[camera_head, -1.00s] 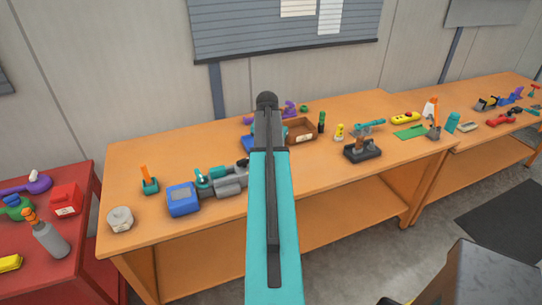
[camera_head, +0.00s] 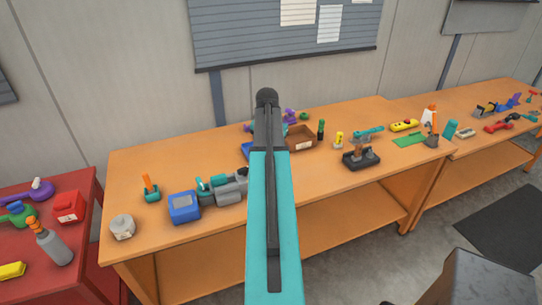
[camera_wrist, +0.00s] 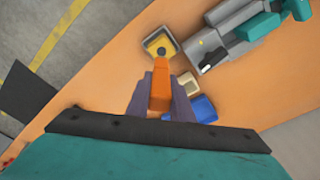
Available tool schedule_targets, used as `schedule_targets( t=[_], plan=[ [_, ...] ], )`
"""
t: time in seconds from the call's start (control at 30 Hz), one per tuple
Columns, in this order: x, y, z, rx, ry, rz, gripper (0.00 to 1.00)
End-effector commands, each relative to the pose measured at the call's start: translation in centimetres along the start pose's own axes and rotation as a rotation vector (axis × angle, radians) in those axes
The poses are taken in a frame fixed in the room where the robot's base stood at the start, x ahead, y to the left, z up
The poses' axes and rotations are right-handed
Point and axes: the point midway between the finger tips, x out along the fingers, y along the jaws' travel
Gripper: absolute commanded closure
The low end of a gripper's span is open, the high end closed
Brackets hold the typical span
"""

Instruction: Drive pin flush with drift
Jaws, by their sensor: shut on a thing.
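In the wrist view my gripper (camera_wrist: 160,105) is shut on an orange tool (camera_wrist: 160,85), seemingly the drift, with a finger on each side. The tool's dark lower end lies in line with a small yellow block (camera_wrist: 150,40) with a grey rim, on the orange bench top. I cannot tell whether the end touches it. No pin can be made out. In the head view my teal arm hides the gripper and the held tool.
A grey and teal vise-like device (camera_wrist: 235,40) lies close by at upper right, with a tan block (camera_wrist: 187,82) and a blue box (camera_wrist: 203,108) nearer. In the head view, a blue box (camera_head: 184,207), wooden tray (camera_head: 300,139) and dark-based stand (camera_head: 361,158) share the bench (camera_head: 345,185).

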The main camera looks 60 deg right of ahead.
Motion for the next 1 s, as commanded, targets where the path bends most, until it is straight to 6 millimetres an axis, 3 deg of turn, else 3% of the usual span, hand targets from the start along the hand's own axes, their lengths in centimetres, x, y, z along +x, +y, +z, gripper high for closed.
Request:
schedule_targets(
  t=[0.27,0.73,0.87,1.0],
  plan=[
    [-1.4,0.0,-0.2,0.0,0.002,-0.001,1.0],
    [-1.5,-0.3,0.0,-0.006,0.001,-0.001,1.0],
    [-1.3,-1.4,0.7,-0.03,0.001,-0.004,1.0],
    [-1.1,-3.8,2.4,-0.09,0.0,-0.011,1.0]
  ],
)
